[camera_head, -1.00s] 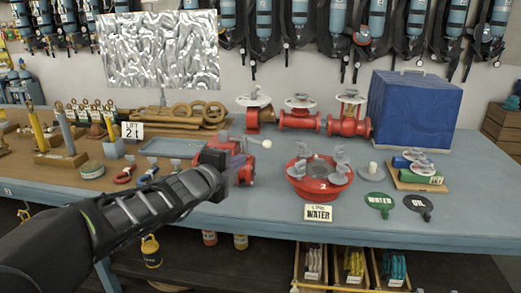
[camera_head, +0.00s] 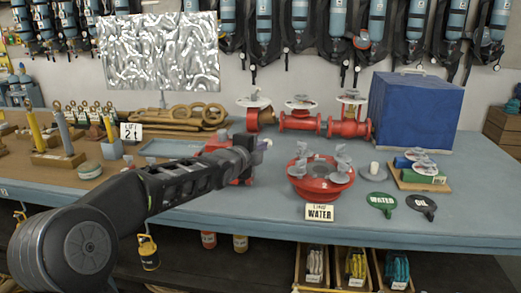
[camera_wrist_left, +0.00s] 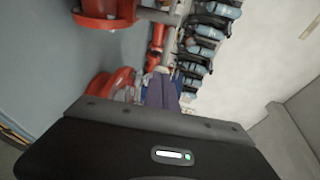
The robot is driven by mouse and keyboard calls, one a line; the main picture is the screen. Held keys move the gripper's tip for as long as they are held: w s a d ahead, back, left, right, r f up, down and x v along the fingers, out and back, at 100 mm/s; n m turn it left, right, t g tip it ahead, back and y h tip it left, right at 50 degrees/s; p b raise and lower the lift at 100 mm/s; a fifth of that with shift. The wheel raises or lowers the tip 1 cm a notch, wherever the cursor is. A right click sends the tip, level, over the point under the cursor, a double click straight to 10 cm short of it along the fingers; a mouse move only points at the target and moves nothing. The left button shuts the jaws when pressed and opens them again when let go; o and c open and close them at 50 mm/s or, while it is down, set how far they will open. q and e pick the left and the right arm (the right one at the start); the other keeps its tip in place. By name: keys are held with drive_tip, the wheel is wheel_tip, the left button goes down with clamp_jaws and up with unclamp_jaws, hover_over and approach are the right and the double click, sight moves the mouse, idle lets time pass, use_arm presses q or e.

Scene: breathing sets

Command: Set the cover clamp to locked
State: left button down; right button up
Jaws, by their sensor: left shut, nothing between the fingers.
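A red device (camera_head: 216,142) stands on the bench, mostly hidden behind my left arm; a small pale knob shows just right of the gripper. A round red fitting (camera_head: 320,187) with several grey wing-like clamps on top (camera_head: 341,158) stands to the right. I cannot tell which of these parts is the cover clamp, or its setting. My left gripper (camera_head: 254,146) is shut and empty, in front of the red device; contact cannot be made out. In the left wrist view its fingers (camera_wrist_left: 161,90) show close together, with red fittings beyond. My right gripper is not in view.
Red valves (camera_head: 300,123) and a blue box (camera_head: 415,110) stand at the back. A "WATER" sign (camera_head: 319,212) stands at the front, with green (camera_head: 381,201) and black (camera_head: 420,204) tags to its right. The bench front between arm and sign is clear.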

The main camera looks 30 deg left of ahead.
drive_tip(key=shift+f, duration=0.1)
use_arm(q)
drive_tip(key=shift+w+d+b, duration=0.2)
drive_tip(key=shift+w+b, duration=0.2)
drive_tip(key=shift+w, duration=0.35)
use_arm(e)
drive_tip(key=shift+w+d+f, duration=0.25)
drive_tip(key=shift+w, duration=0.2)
use_arm(q)
drive_tip(key=shift+d, duration=0.15)
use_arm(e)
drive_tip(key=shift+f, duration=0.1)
